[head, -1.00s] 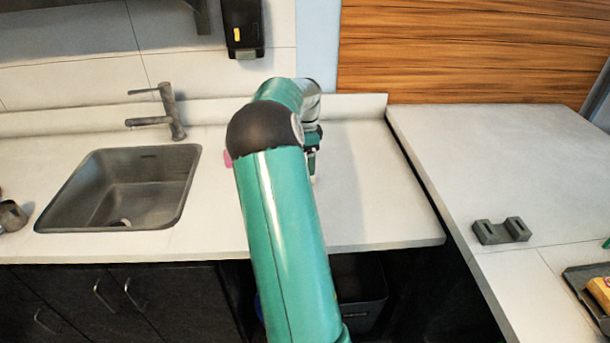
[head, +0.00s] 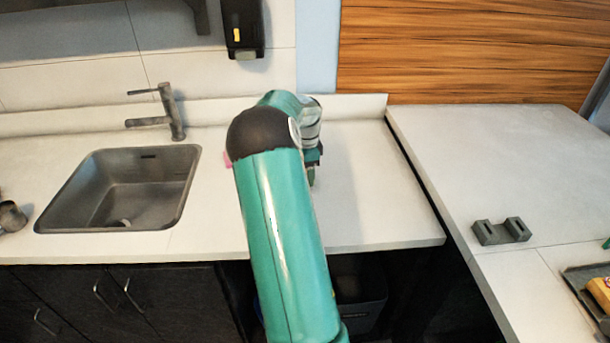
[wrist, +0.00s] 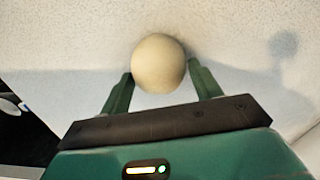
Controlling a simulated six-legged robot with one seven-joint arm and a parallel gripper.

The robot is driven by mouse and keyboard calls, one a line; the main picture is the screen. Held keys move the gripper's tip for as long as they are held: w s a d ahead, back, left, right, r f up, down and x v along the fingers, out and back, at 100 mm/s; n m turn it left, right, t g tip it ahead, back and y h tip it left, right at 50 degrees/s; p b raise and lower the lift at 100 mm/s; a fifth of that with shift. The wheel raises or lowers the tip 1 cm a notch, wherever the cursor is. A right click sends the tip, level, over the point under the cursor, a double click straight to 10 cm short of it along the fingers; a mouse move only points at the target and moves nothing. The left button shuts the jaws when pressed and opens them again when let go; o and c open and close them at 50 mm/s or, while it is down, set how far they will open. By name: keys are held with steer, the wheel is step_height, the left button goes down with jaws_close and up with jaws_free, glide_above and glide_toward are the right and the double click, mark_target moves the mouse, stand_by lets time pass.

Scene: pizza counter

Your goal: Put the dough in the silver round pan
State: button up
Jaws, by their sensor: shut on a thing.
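The dough (wrist: 158,63) is a smooth, pale cream ball in the wrist view. My gripper (wrist: 161,71) is shut on it, with one green finger on each side. The dough is against or just over the white counter; the exact gap cannot be told. In the head view my gripper (head: 312,174) is mostly hidden behind my own arm, over the counter right of the sink, and the dough is hidden. No silver round pan can be made out in either view.
A sink (head: 120,190) with a faucet (head: 168,112) is at left. A gap divides the counter (head: 375,205) from the right counter (head: 480,150), which bears a grey notched block (head: 501,231) and a dark tray (head: 582,283). A pink item (head: 228,159) shows beside my arm.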

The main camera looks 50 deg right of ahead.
steer(key=shift+r, duration=0.1)
steer(key=shift+r, duration=0.45)
step_height(320, 180, up, 2)
steer(key=shift+r, duration=0.15)
steer(key=s+a+r, duration=0.7)
steer(key=a+r, duration=0.2)
steer(key=a, duration=0.3)
steer(key=shift+a+r, duration=0.2)
steer(key=shift+r, duration=0.1)
